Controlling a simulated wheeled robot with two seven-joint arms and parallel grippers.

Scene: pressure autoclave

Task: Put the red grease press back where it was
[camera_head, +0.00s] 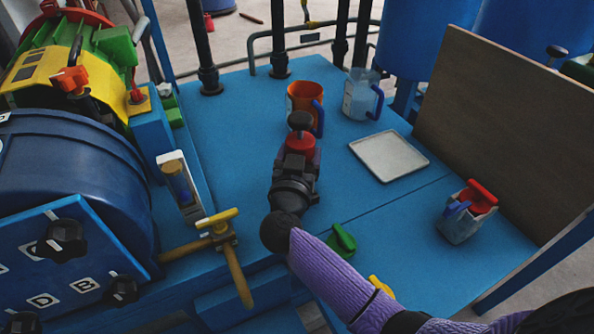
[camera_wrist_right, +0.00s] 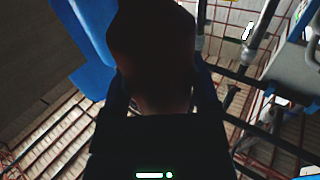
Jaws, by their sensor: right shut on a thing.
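The red grease press (camera_head: 301,145), with a dark knob on top, is upright between the fingers of my right gripper (camera_head: 298,160), over the middle of the blue table. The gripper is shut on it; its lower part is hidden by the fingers. In the right wrist view a large dark shape (camera_wrist_right: 152,50) fills the space before the gripper, too dark for detail. My left gripper is not in view.
An orange mug (camera_head: 304,98) stands just behind the press, with a clear jug (camera_head: 357,97) beside it. A white tray (camera_head: 388,156) lies to the right. A grey holder (camera_head: 460,225) with a red-topped item stands near a brown board (camera_head: 505,120). A blue vessel (camera_head: 65,180) is at left.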

